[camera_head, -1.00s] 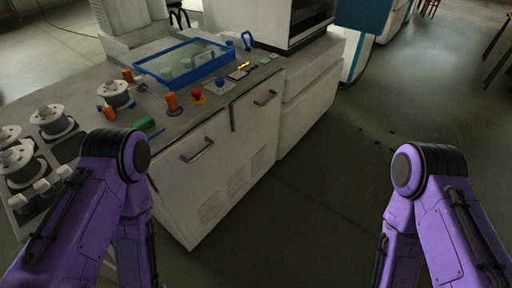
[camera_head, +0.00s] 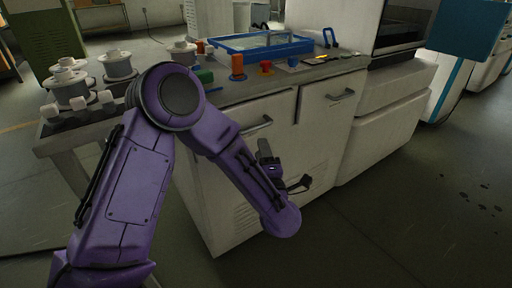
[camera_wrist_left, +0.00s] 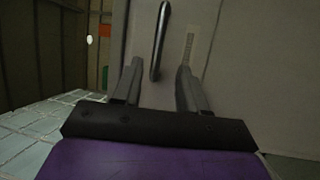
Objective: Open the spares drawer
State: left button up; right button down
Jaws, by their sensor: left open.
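The white cabinet has two fronts side by side, each with a dark bar handle: the left front (camera_head: 228,150) with its handle (camera_head: 257,125), and the right front (camera_head: 325,110) with its handle (camera_head: 342,95). Both look closed. I see no readable label telling which is the spares drawer. My left gripper (camera_head: 284,167) is open in front of the cabinet, just below and right of the left handle. In the left wrist view, a bar handle (camera_wrist_left: 160,40) appears between the open fingers (camera_wrist_left: 158,72) and runs beyond their tips. Contact cannot be told. My right gripper is out of view.
The worktop holds white spools (camera_head: 118,65), a blue-framed tray (camera_head: 262,43), a red button (camera_head: 266,66) and orange knobs (camera_head: 237,66). A white machine (camera_head: 400,85) stands at the right. The floor (camera_head: 420,215) at front right is clear.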

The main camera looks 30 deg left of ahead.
aim_at(256, 128)
pick_arm(q)
jog(key=p+x, duration=0.1)
jog(key=x, duration=0.9)
jog(key=shift+a+r, duration=0.15)
jog(key=shift+a, duration=0.05)
grip_shut()
